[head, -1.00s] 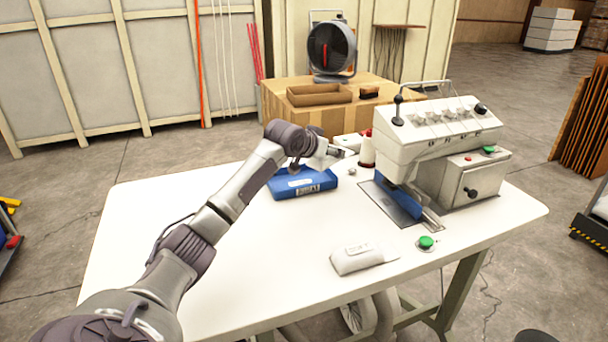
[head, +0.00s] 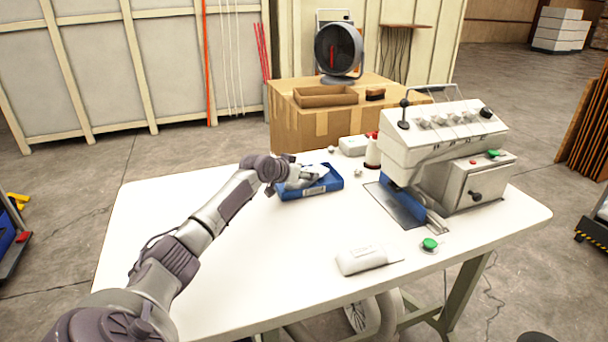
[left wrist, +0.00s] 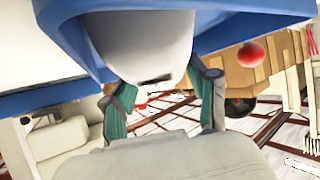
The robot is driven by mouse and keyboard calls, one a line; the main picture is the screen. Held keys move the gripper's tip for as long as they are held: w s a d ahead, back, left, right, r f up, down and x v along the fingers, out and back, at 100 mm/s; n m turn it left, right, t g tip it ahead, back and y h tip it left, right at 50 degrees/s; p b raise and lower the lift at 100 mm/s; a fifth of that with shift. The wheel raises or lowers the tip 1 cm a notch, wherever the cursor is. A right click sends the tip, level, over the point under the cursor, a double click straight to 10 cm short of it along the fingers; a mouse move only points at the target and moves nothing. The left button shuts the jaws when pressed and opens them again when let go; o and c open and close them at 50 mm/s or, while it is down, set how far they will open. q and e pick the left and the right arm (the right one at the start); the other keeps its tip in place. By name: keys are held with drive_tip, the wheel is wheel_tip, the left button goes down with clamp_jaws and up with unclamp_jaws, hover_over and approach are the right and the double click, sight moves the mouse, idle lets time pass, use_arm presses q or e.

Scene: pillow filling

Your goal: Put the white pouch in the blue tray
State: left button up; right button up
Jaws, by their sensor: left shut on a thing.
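The blue tray (head: 328,187) lies on the white table, left of the machine. My left gripper (head: 312,177) is at the tray, low over its inside. In the left wrist view its two teal-padded fingers (left wrist: 163,95) are shut on the white pouch (left wrist: 140,40), a smooth rounded white shape. The pouch is within the tray's blue walls (left wrist: 240,22); whether it touches the bottom is hidden. My right gripper is not in view.
A white packet-like item (head: 362,259) lies near the table's front edge, beside a green button (head: 429,244). The white machine (head: 440,140) stands on the right. A thread spool (head: 373,155) and a small grey-white box (head: 353,145) are behind the tray. The table's left side (head: 150,220) is clear.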

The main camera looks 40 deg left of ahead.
use_arm(q)
drive_tip(key=o, duration=1)
drive_tip(key=shift+s+f, duration=0.15)
drive_tip(key=shift+f, duration=0.5)
drive_tip(key=o, duration=0.5)
drive_tip(key=shift+w+a+f, duration=0.15)
drive_tip(key=shift+w+a, duration=0.05)
drive_tip(key=shift+w, duration=0.05)
drive_tip(key=shift+s+d+r, duration=0.1)
drive_tip(key=shift+s+r, duration=0.05)
drive_tip(key=shift+r, duration=0.2)
drive_tip(key=v, duration=0.9)
drive_tip(key=shift+s+r+b, duration=0.15)
drive_tip(key=shift+s+b, duration=0.15)
drive_tip(key=shift+b, duration=0.05)
drive_tip(key=shift+v, duration=1.05)
drive_tip(key=shift+w+r, duration=0.1)
drive_tip(key=shift+r, duration=0.05)
